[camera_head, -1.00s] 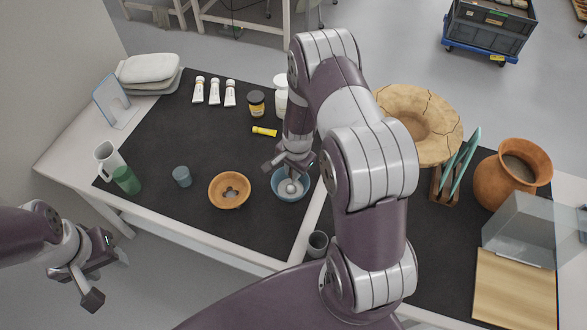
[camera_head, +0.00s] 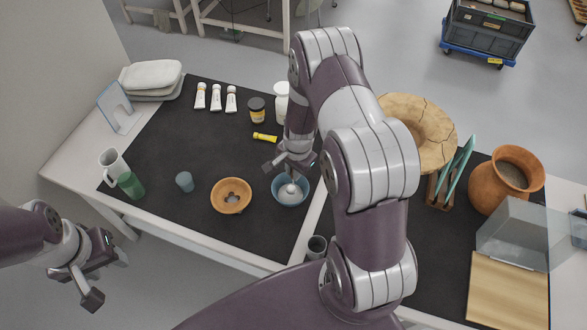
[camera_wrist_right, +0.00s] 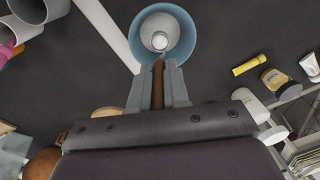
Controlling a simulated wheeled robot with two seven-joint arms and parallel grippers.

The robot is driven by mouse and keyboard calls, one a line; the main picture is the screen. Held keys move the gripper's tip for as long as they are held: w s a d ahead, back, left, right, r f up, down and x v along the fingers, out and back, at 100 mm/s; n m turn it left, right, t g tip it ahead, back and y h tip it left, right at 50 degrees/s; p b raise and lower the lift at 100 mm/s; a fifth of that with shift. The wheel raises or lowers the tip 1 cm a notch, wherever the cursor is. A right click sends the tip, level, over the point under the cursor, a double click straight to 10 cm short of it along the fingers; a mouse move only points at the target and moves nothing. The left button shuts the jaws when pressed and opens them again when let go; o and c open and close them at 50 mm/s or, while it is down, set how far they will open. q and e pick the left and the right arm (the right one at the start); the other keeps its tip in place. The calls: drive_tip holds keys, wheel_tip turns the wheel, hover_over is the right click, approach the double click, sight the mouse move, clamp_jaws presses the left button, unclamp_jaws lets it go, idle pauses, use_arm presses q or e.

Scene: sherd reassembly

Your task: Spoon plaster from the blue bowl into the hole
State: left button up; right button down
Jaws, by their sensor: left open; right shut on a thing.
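The blue bowl (camera_head: 291,191) stands near the front edge of the dark mat and holds white plaster. My right gripper (camera_head: 291,168) is over it. In the right wrist view the right gripper (camera_wrist_right: 158,82) is shut on the brown handle of a spoon (camera_wrist_right: 158,85). The spoon's pale round end (camera_wrist_right: 160,41) is inside the blue bowl (camera_wrist_right: 136,36). An orange bowl (camera_head: 231,196) with a jagged hole in its bottom sits just left of the blue bowl. My left gripper (camera_head: 105,277) is open and empty, off the table's front left.
A small blue-grey cup (camera_head: 185,181), a green cup (camera_head: 131,185) and a white mug (camera_head: 112,162) stand at the left. A grey cup (camera_head: 317,246) stands near the front edge.

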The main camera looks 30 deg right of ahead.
drive_tip(key=shift+s+r+p, duration=0.1)
drive_tip(key=shift+r+p, duration=2.45)
drive_tip(key=shift+r, duration=0.5)
drive_tip(key=shift+f, duration=0.15)
